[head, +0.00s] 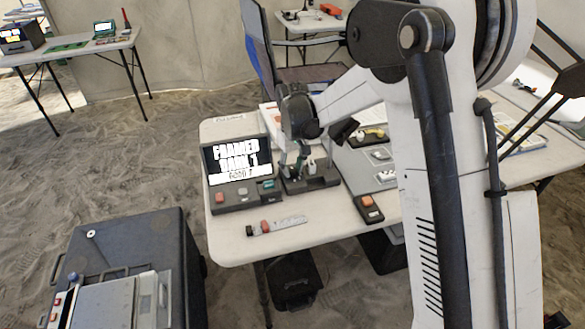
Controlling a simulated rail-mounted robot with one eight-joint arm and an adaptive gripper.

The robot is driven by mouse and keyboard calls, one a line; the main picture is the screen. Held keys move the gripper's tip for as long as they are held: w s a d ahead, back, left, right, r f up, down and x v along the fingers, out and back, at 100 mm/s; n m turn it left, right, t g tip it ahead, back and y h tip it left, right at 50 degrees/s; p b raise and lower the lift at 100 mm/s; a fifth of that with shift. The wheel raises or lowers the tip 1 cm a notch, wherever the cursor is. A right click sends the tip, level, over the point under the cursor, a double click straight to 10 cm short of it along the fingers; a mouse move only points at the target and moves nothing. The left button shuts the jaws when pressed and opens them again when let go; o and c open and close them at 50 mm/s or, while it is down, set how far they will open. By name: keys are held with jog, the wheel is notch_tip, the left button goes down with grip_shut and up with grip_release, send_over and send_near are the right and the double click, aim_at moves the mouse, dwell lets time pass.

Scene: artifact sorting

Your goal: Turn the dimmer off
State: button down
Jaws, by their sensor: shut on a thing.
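A pale upright piece stands on the box just right of the fingers. The gripped part itself is mostly hidden by the fingers, and its setting cannot be read.
A screen unit (237,163) with coloured buttons stands just left of the box. An orange-topped switch (369,208) and a grey tray (370,165) lie to the right. A dark case (140,235) stands front left.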

aim_at(292, 170)
jog(key=c, duration=1.5)
grip_release()
notch_tip(292, 170, up, 12)
jog(key=shift+r, duration=0.1)
